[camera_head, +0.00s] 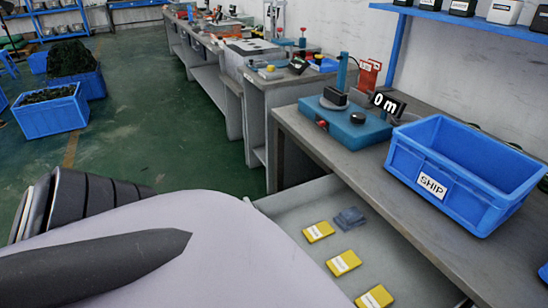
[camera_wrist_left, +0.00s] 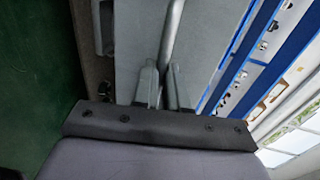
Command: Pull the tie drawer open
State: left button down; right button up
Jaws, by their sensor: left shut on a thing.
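The tie drawer (camera_head: 292,207) stands pulled out from under the workbench at the lower middle of the head view. Several yellow labelled packets (camera_head: 343,263) and a small blue-grey bundle (camera_head: 350,218) lie inside it. My left gripper (camera_wrist_left: 161,82) shows in the left wrist view, shut on a grey bar handle (camera_wrist_left: 172,35) that runs up between its fingers, in front of a flat grey panel (camera_wrist_left: 138,30). In the head view my own arm hides the gripper, the handle and the drawer's near left part. My right gripper is not in view.
On the bench (camera_head: 350,165) above the drawer stand a blue bin (camera_head: 475,195) marked SHIP and a teal device (camera_head: 346,124) with a small display. Blue crates (camera_head: 50,115) stand on the green floor at the left. The floor between them and the benches is clear.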

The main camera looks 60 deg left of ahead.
pick_arm(q)
jog(key=c, duration=1.2)
grip_release()
jog(key=shift+s, duration=0.1)
jog(key=shift+v, duration=3.55)
jog(key=shift+s+a, duration=0.1)
